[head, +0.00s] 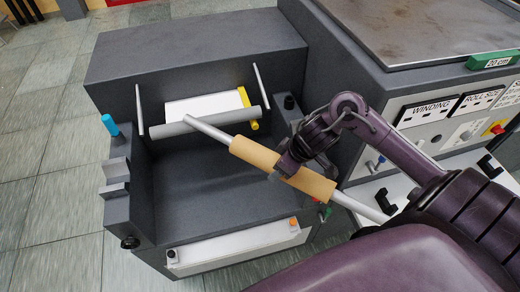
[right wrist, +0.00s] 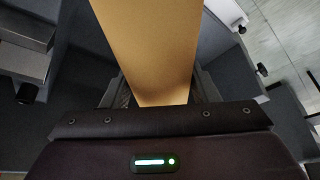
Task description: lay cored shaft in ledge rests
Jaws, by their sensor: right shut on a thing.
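The cored shaft is a silver rod (head: 207,132) with a tan cardboard core (head: 255,155) around its middle. It slants from upper left to lower right over the machine's bay in the head view. My right gripper (head: 285,172) is shut on the core, which also fills the top middle of the right wrist view (right wrist: 150,50). The left ledge rest (head: 116,178) is a grey stepped block on the bay's left wall. The right ledge rest (head: 290,122) is partly hidden behind my right arm. My left gripper is not in view.
A grey roller (head: 200,122) spans the back of the bay, before a white panel and a yellow part (head: 244,97). A blue knob (head: 110,125) stands on the left wall. A white front panel (head: 235,247) lies below. A control panel (head: 450,120) stands at right.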

